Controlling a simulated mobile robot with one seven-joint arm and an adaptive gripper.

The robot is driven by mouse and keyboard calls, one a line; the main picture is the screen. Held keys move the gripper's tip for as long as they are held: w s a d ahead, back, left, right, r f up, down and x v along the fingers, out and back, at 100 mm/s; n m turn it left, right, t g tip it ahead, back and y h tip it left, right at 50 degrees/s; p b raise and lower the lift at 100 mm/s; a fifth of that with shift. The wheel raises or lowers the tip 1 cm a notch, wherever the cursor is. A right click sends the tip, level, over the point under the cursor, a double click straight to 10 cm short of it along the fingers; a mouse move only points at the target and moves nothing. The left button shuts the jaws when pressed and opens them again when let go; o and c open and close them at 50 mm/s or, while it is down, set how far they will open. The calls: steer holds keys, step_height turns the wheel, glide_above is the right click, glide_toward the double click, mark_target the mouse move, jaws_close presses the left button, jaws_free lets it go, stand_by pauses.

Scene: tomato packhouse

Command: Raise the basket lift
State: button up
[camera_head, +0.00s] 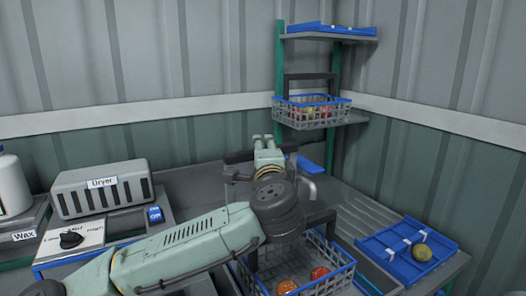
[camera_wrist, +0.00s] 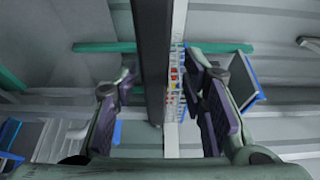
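The basket lift has green posts (camera_head: 279,75) with a grey platform (camera_head: 350,118) at mid-height. On the platform is a wire basket (camera_head: 312,113) with a blue rim and small red and yellow-green produce inside. A dark frame stands behind the basket. My gripper (camera_head: 262,143) is in front of and below this basket, apart from it; its fingertips are hard to make out there. In the wrist view my gripper (camera_wrist: 165,108) has its fingers wide apart. A dark bar (camera_wrist: 152,60) runs between them in the picture; contact is not visible. Part of the basket (camera_wrist: 174,82) shows beyond it.
A second wire basket (camera_head: 336,262) with red tomatoes stands low, close to my arm. A blue tray (camera_head: 383,247) with a greenish tomato (camera_head: 422,252) is at the right. At the left are the dryer (camera_head: 103,190) and a dial panel (camera_head: 72,238). A blue tray (camera_head: 335,29) lies on the top shelf.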

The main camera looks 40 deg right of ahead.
steer(key=v, duration=1.1)
